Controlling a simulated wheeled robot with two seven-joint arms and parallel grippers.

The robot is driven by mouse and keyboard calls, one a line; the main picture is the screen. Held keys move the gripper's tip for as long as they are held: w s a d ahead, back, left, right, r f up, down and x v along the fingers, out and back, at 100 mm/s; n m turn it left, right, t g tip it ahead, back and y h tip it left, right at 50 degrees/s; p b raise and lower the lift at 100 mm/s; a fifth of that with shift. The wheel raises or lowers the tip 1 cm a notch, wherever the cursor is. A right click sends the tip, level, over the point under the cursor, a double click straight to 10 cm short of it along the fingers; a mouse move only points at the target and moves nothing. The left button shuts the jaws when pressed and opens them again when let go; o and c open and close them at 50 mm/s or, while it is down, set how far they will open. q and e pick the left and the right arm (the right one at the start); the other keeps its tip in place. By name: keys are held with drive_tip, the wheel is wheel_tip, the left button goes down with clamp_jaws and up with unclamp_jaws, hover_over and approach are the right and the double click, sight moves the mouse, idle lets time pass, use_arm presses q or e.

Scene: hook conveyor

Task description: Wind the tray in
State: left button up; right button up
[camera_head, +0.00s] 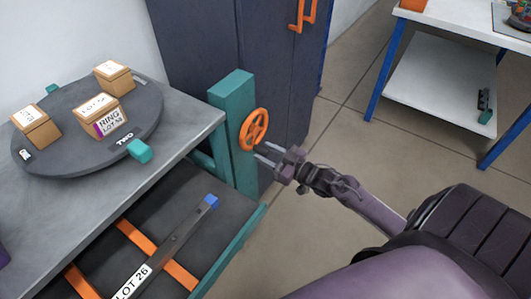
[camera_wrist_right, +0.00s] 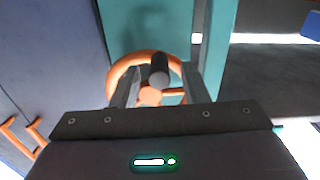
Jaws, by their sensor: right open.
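The orange handwheel (camera_head: 254,130) is mounted on a teal post (camera_head: 232,105) at the table's right end. It also shows in the right wrist view (camera_wrist_right: 117,82), with a dark grey crank knob (camera_wrist_right: 160,68) standing out from it. My right gripper (camera_head: 264,153) is open in front of the wheel's lower part. In the right wrist view its two fingers (camera_wrist_right: 165,85) stand on either side of the knob; I cannot tell whether they touch it. The dark tray (camera_head: 180,225) below the table carries a bar labelled LOT 26 (camera_head: 165,250) across orange strips. My left gripper is out of view.
A round dark turntable (camera_head: 70,155) with several cardboard boxes and teal tabs sits on the grey table (camera_head: 190,125). A dark cabinet (camera_head: 200,45) with orange handles stands behind the post. A white shelved bench (camera_head: 435,85) stands at upper right, with open floor before it.

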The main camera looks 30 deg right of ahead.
drive_tip(key=shift+w+a, duration=0.15)
drive_tip(key=shift+w, duration=0.25)
clamp_jaws()
drive_tip(key=shift+r, duration=0.1)
